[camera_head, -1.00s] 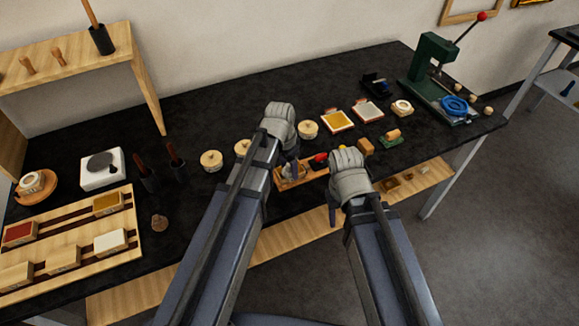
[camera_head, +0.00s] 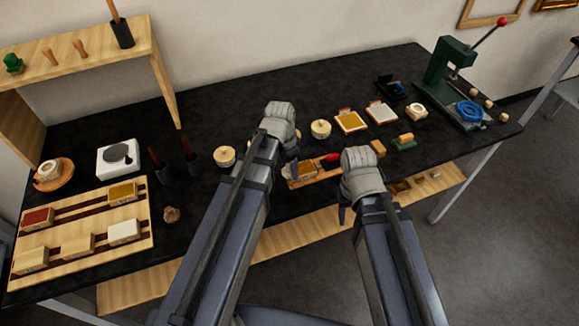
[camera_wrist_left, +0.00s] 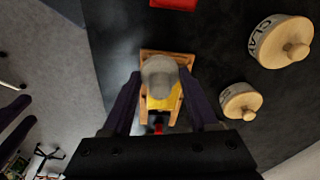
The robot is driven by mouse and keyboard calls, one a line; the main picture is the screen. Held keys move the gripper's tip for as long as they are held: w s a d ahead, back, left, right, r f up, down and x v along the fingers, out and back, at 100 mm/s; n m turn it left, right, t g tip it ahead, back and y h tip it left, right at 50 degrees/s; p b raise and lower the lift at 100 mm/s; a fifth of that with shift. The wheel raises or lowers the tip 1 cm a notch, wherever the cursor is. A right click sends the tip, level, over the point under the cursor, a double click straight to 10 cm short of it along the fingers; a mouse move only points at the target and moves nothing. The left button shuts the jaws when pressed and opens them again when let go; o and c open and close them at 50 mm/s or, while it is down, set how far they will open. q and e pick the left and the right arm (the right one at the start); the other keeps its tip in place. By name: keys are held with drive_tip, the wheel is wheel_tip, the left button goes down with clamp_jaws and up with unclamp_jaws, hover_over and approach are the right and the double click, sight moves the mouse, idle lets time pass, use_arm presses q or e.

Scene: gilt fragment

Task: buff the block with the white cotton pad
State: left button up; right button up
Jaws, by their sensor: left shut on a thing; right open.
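My left gripper (camera_wrist_left: 163,112) is shut on a pale grey-white rounded thing (camera_wrist_left: 160,72), which looks like the cotton pad. It is over a small wooden tray (camera_wrist_left: 146,62) with a yellow thing (camera_wrist_left: 158,103) in it. In the head view my left gripper (camera_head: 291,170) is at the left end of this tray (camera_head: 318,178). Whether the pad touches anything below cannot be told. My right gripper (camera_head: 343,214) is open and empty, in front of the bench. Several blocks lie in a wooden rack at left, including a red (camera_head: 38,218), a gold (camera_head: 122,192) and a white one (camera_head: 124,230); which block is meant is unclear.
Lidded jars (camera_head: 225,156) stand behind the tray; one (camera_wrist_left: 280,40) reads CLAY. A red thing (camera_wrist_left: 172,3) lies past the tray. A green press (camera_head: 452,75) stands at the right end.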

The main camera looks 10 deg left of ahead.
use_arm(q)
drive_tip(key=shift+r+p, duration=2.15)
drive_tip(key=shift+r, duration=0.35)
wheel_tip(320, 180, up, 3)
drive_tip(key=p, duration=0.3)
drive_tip(key=shift+r, duration=0.1)
